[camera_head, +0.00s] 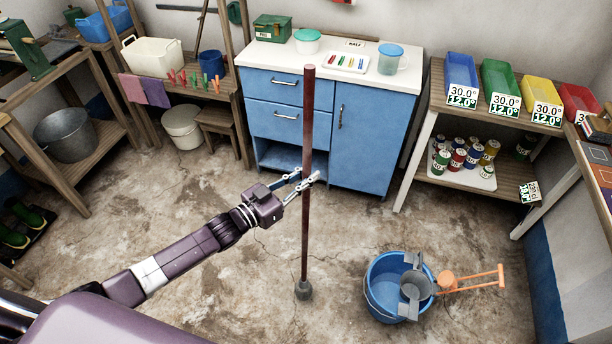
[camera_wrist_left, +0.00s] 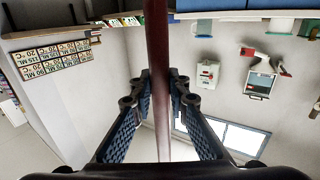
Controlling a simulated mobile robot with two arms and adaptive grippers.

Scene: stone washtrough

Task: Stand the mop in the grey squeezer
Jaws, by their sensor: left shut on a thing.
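In the left wrist view the handle (camera_wrist_left: 157,60) passes between the two fingers (camera_wrist_left: 160,105). The grey squeezer (camera_head: 415,285) sits on the rim of a blue bucket (camera_head: 384,293) on the floor, to the right of the mop head. My right gripper is not in view.
A blue cabinet (camera_head: 365,130) stands behind the mop. A wooden shelf (camera_head: 425,160) with coloured bins is at the right. The floor between mop and bucket is clear.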

